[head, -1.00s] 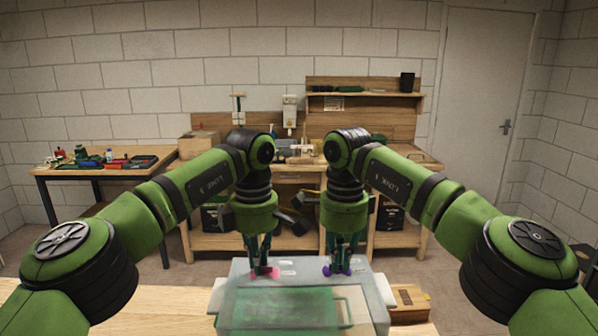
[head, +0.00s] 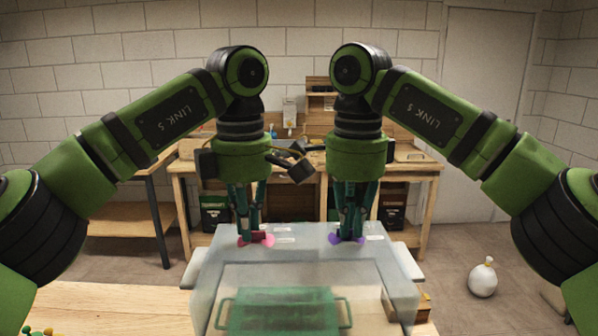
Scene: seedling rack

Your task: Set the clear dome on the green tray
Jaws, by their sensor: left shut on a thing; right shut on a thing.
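The clear dome (head: 222,285) is a large, see-through box-like cover at the bottom middle of the head view. The green tray (head: 280,312), with loop handles at its sides, shows through it. I cannot tell whether the dome's rim touches anything beneath. My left gripper (head: 256,240), with pink tips, is shut on the dome at the left of its top. My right gripper (head: 346,238), with purple tips, is shut on the dome at the right of its top. The fingertips hide the gripped parts.
A pale wooden table (head: 130,310) is under the dome, mostly bare at left. A wooden box (head: 423,305) is close by the dome's right side. Small yellow and green items (head: 40,331) show at the bottom left. A white sack (head: 483,279) is on the floor.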

